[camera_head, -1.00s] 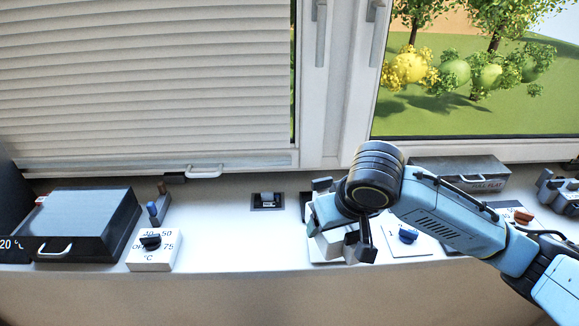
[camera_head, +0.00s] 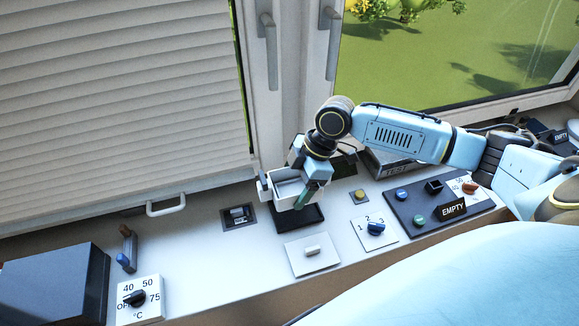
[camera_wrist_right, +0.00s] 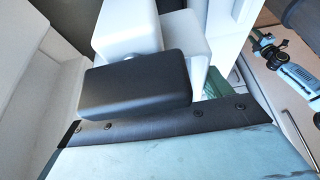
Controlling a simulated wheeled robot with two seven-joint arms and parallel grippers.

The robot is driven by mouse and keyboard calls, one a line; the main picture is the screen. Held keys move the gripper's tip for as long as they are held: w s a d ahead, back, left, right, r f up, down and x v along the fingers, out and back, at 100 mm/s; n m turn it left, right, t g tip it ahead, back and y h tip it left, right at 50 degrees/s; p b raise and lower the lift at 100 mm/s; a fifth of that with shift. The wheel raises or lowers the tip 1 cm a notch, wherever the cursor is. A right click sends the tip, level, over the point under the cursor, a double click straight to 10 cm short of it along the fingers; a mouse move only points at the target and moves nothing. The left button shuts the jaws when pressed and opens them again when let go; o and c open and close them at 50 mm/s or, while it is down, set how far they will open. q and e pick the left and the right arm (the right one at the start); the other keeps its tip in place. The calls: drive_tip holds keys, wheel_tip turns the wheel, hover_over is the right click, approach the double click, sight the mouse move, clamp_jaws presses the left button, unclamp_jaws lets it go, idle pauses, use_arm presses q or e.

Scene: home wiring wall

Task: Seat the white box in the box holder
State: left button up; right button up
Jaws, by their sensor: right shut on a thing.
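My right gripper (camera_head: 291,186) is shut on the white box (camera_head: 286,189), which looks hollow and open on its upper side in the head view. Just below and beside the box is a black rectangular frame (camera_head: 303,219) on the white ledge, probably the box holder. The box seems to be above it; I cannot tell whether they touch. In the right wrist view, a black finger pad (camera_wrist_right: 135,85) stands in front of white surfaces, probably the box (camera_wrist_right: 188,38). The holder's inside is mostly hidden. My left gripper is out of view.
A white plate with a knob (camera_head: 312,254) lies in front of the frame. A 1-2-3 dial (camera_head: 376,228) and a dark panel marked EMPTY (camera_head: 427,207) are to the right. A small socket (camera_head: 238,215) is to the left, with clear ledge (camera_head: 205,265) in front of it.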

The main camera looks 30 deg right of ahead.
sight(301, 190)
drive_tip(key=shift+s+r, duration=0.1)
drive_tip(key=shift+s, duration=0.05)
drive_tip(key=shift+d+r+p, duration=0.1)
drive_tip(key=shift+p, duration=0.3)
drive_tip(key=shift+f+b, duration=1.7)
drive_tip(key=shift+f, duration=1.3)
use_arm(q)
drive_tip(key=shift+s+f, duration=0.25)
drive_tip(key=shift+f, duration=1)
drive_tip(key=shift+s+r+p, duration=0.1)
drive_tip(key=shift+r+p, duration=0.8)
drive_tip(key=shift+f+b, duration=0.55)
use_arm(e)
drive_tip(key=shift+f, duration=0.85)
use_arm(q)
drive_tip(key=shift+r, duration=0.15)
use_arm(e)
drive_tip(key=shift+r, duration=0.15)
drive_tip(key=shift+r+p, duration=0.45)
drive_tip(key=shift+p, duration=0.25)
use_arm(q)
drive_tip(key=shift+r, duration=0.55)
